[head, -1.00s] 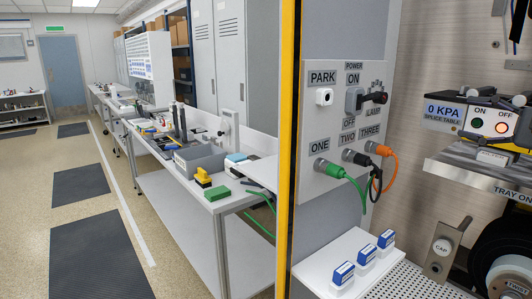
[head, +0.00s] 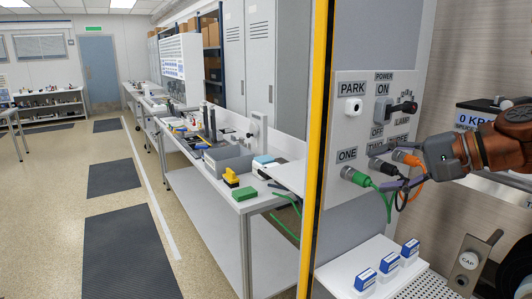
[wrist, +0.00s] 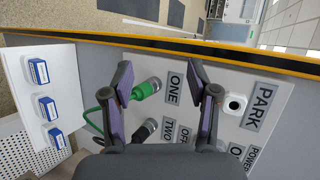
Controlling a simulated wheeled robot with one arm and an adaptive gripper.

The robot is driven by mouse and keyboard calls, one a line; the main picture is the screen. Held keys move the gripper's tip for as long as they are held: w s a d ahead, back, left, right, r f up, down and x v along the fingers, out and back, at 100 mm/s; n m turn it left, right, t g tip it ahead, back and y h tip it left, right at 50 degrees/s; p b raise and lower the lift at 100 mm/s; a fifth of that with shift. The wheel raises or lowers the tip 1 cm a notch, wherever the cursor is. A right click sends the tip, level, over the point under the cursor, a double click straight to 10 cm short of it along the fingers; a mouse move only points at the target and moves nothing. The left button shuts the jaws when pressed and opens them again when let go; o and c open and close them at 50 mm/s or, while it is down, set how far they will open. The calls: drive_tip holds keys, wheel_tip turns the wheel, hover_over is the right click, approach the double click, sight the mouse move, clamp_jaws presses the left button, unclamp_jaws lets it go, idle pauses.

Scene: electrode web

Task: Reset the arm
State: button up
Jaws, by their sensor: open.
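My gripper (head: 378,172) is open and empty in front of the socket panel (head: 345,135), reaching in from the right. In the wrist view its two spread fingers (wrist: 160,105) frame the ONE label and a green plug (wrist: 147,89). The green plug appears nearer the left finger; I cannot tell whether they touch. A black plug (wrist: 144,131) under TWO is partly hidden by the gripper. In the head view my gripper covers part of the TWO and THREE area. An orange plug (head: 405,158) shows just above the gripper.
A white PARK fitting (head: 352,107) and a power switch (head: 401,108) are on the panel. Several blue-and-white boxes (head: 388,264) stand on a white shelf below. A yellow post (head: 314,150) edges the cell on the left, with a bench (head: 262,201) beyond it.

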drive_tip(key=s+a+f+n+g+h+p, duration=0.2)
drive_tip(key=s+a+f+n+g+h, duration=0.3)
drive_tip(key=s+a+f, duration=0.7)
drive_tip(key=s+d+f+n+g+h+p, duration=0.1)
drive_tip(key=s+d+f+g+h, duration=0.1)
drive_tip(key=s+f, duration=0.4)
drive_tip(key=s+d+f+n+g+h+p, duration=0.1)
drive_tip(key=s+d+f, duration=0.4)
drive_tip(key=s, duration=0.5)
wheel_tip(320, 180, down, 2)
drive_tip(key=shift+f+n+g+h+p, duration=0.1)
drive_tip(key=shift+n+g+h+p, duration=0.3)
drive_tip(key=shift+g+h, duration=0.55)
drive_tip(key=shift+d+t+h, duration=0.1)
drive_tip(key=shift+t+h, duration=0.15)
